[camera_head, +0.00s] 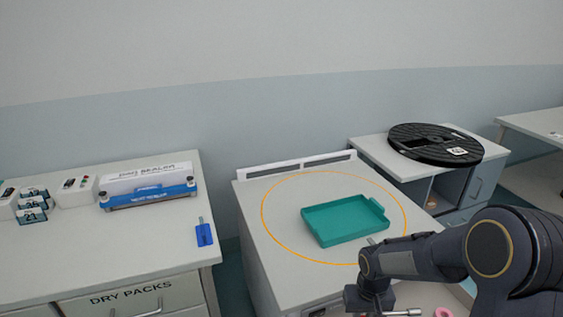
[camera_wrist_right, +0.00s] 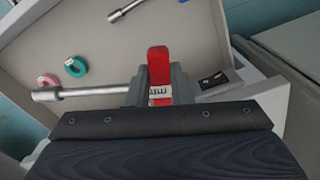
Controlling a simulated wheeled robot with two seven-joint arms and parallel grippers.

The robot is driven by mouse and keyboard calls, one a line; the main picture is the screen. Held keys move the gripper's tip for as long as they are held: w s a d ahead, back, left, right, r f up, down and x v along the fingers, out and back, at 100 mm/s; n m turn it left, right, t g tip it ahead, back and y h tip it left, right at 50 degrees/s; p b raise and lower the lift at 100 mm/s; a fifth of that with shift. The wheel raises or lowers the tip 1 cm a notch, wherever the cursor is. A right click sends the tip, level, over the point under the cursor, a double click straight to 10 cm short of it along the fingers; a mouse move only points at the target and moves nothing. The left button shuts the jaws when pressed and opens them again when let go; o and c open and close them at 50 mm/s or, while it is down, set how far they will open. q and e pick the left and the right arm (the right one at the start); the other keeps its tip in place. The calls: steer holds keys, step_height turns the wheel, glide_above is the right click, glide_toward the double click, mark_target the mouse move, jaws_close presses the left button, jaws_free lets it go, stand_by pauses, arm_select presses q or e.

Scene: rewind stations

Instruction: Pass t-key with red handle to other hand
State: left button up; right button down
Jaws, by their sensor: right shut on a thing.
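The t-key with red handle (camera_wrist_right: 158,62) is in my right gripper (camera_wrist_right: 160,80) in the right wrist view. The two grey fingers are shut on the red handle, one on each side. Its metal shaft (camera_wrist_right: 80,92) sticks out to the left, with a socket-like end. A white label with dark lettering shows on the handle between the fingers. In the head view my right gripper (camera_head: 366,298) is low, in front of the table with the teal tray; a bit of metal shaft (camera_head: 405,312) shows beside it, and the red handle is hidden. My left gripper is in neither view.
A teal tray (camera_head: 345,221) lies inside an orange ring on the middle table. A pink ring (camera_wrist_right: 47,81), a teal ring (camera_wrist_right: 75,67) and another metal-shafted tool (camera_wrist_right: 126,10) lie below my right gripper. A sealer (camera_head: 150,191) and blue tag (camera_head: 204,235) are left. A black reel (camera_head: 434,144) is behind.

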steer(key=shift+s+r+p, duration=0.15)
steer(key=shift+r+p, duration=0.25)
steer(key=shift+r, duration=0.2)
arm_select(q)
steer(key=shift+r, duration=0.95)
